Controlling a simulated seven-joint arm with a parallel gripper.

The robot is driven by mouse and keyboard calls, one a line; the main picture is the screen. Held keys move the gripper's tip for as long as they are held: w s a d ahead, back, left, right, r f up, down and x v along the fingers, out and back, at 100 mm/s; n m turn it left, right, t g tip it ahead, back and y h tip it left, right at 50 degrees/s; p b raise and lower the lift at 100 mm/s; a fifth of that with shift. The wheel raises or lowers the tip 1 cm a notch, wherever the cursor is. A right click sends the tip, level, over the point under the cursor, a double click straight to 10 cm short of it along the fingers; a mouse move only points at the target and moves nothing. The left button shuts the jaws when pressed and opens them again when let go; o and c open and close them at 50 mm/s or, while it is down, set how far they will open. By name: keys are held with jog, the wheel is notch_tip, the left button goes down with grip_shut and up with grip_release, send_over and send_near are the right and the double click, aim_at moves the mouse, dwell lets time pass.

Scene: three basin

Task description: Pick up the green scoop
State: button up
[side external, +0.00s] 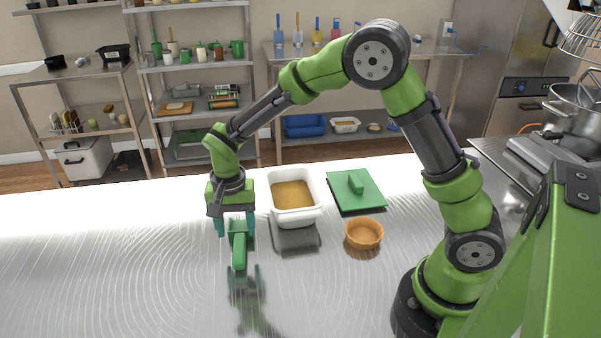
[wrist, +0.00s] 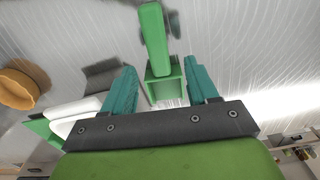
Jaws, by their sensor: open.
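The green scoop (side external: 238,251) is on the bright metal table, left of the white basin. Its boxy cup is near my gripper and its handle points toward the front. In the wrist view, the scoop's handle (wrist: 154,38) extends up the picture, with the square cup below it. My gripper (side external: 235,228) points down with its teal fingers apart. In the wrist view, the fingers of my gripper (wrist: 164,76) stand on either side of the cup, with visible gaps. Whether the fingertips reach the table is unclear.
A white basin (side external: 295,218) with golden-brown contents stands right of my gripper. Behind the orange bowl (side external: 364,235) lies a green lid or board with a raised handle (side external: 355,183). The table's left and front left are clear. Shelves stand beyond the table.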

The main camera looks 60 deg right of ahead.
aim_at(239, 242)
notch_tip(239, 242, down, 5)
jog(key=shift+s+r, duration=0.15)
grip_shut()
dwell(0.4)
